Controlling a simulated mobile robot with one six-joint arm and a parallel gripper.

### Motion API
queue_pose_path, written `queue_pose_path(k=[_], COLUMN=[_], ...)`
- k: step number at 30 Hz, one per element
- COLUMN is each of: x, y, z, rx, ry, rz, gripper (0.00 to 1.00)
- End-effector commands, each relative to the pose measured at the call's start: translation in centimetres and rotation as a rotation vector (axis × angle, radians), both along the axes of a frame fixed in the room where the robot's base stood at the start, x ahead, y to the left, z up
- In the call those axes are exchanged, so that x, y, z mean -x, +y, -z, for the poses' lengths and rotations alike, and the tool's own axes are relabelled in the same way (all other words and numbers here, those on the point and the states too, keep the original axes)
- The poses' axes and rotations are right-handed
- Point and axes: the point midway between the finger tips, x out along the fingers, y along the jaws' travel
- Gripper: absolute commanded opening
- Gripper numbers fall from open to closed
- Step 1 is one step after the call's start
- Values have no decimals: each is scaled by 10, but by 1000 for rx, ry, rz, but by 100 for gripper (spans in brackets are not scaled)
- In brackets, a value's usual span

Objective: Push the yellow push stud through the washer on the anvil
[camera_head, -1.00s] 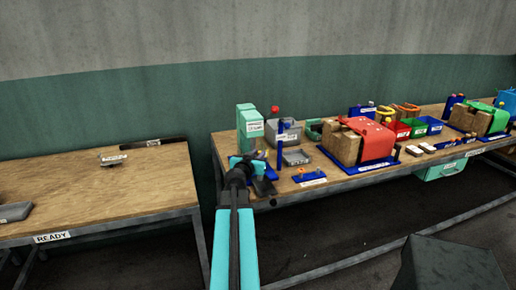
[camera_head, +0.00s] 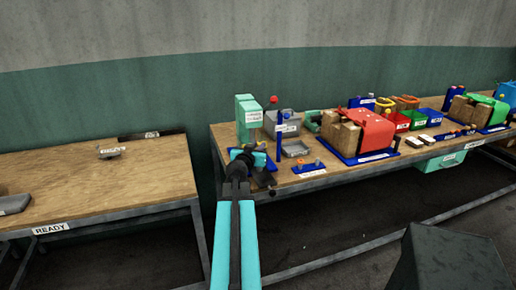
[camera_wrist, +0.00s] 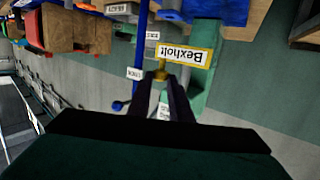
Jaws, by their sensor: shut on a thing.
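My gripper (camera_wrist: 171,92) points toward a teal press (camera_wrist: 203,78) in the wrist view, which is upside down. Its two dark fingers are close together and shut on the yellow push stud (camera_wrist: 161,75), which shows at the fingertips. In the head view my gripper (camera_head: 241,163) is at the front left corner of the right bench, in front of the teal press (camera_head: 247,119). The stud cannot be made out there. I cannot make out the anvil or its washer in either view.
A red-knobbed lever (camera_head: 272,99) and a blue post (camera_head: 279,133) stand beside the press. A small blue stand (camera_head: 308,169) with studs and a grey tray (camera_head: 295,149) are to the right, then a red press (camera_head: 370,132). The left bench (camera_head: 90,185) is mostly bare.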

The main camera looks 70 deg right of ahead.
Motion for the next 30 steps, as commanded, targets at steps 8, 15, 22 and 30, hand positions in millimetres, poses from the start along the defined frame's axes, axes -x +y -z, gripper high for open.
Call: queue_pose_path(k=[8, 15, 22, 30], x=[-1, -1, -1, -1], y=[0, 0, 0, 0], z=[18, 31, 42, 47], rx=[0, 0, 0, 0], ry=[-2, -1, 0, -1], rz=[-1, -1, -1, -1], gripper=[0, 0, 0, 0])
